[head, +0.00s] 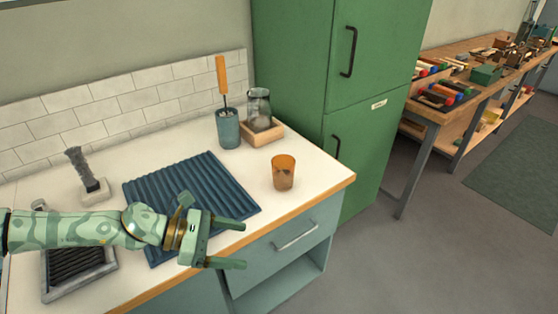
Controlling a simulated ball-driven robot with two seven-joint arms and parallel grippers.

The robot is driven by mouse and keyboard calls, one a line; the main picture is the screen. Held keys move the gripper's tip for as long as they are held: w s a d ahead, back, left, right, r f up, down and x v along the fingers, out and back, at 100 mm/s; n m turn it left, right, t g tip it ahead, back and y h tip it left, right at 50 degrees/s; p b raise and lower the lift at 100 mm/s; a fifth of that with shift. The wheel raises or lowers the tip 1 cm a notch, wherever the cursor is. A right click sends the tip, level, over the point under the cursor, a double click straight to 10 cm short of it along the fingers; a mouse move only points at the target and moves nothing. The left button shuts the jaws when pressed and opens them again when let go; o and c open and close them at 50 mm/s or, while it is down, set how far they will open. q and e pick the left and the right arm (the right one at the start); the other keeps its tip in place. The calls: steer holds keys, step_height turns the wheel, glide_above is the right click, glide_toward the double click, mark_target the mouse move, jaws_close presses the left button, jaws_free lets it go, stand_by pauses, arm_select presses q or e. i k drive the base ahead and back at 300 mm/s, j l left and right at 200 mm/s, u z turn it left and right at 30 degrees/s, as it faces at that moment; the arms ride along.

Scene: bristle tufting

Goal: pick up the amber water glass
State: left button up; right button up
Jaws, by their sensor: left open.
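The amber water glass (283,174) stands upright near the right end of the white counter (325,168). It is a short, see-through orange tumbler. My left gripper (240,245) reaches in from the left over the blue ribbed mat (190,182) and the counter's front edge. Its two fingers point right and are spread apart with nothing between them. The glass is apart from the gripper, up and to the right of the fingertips in the picture. My right gripper does not show.
A blue cup (228,129) holding an orange-handled tool and a clear jar (259,106) in a wooden tray (263,132) stand behind the glass. A brush on a stand (88,178) is at left. A green cabinet (345,90) rises behind the counter's right end.

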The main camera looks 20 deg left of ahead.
mark_target(282, 165)
steer(key=i+j, duration=0.65)
steer(key=i, duration=0.1)
